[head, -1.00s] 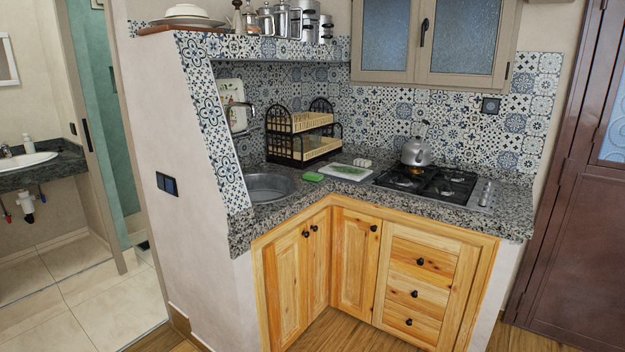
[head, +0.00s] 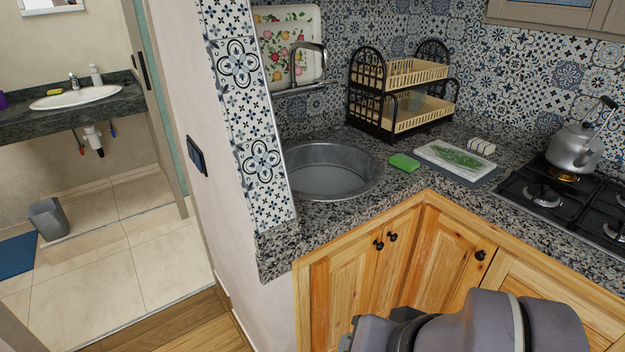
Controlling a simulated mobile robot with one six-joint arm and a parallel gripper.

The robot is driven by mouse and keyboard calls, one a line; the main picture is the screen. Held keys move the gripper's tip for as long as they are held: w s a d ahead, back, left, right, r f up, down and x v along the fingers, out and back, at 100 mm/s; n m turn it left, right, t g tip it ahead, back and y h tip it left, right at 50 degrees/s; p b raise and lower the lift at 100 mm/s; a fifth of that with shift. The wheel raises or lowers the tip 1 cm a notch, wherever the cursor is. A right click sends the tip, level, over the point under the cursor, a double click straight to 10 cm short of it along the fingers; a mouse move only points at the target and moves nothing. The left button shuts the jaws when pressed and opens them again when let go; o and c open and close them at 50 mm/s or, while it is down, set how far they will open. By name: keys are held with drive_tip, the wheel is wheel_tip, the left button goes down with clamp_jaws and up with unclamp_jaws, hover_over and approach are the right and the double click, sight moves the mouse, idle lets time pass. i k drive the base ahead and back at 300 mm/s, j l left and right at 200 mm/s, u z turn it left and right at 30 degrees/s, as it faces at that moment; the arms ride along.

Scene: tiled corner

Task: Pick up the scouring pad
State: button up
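A bright green scouring pad (head: 404,162) lies flat on the granite counter, just right of the round metal sink (head: 330,170) and left of a white board. It is uncovered, with nothing on top of it. Part of my grey arm shows at the bottom right, in front of the wooden cabinets and below the counter edge. The fingers of my gripper do not show.
A two-tier dish rack (head: 402,85) stands behind the pad. The white board (head: 455,158) has chopped greens on it. A kettle (head: 577,140) sits on the gas hob at right. A faucet (head: 308,62) overhangs the sink. A tiled wall end (head: 250,130) borders the sink's left.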

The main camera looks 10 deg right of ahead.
sight(408, 165)
drive_tip(key=i+l+u, duration=0.2)
drive_tip(key=i+l, duration=0.2)
drive_tip(key=i+l+u, duration=0.25)
drive_tip(key=i+l, duration=0.2)
drive_tip(key=i+l+u, duration=0.2)
drive_tip(key=i+l, duration=0.25)
drive_tip(key=i+l+u, duration=0.2)
drive_tip(key=i+l, duration=0.15)
drive_tip(key=l, duration=0.3)
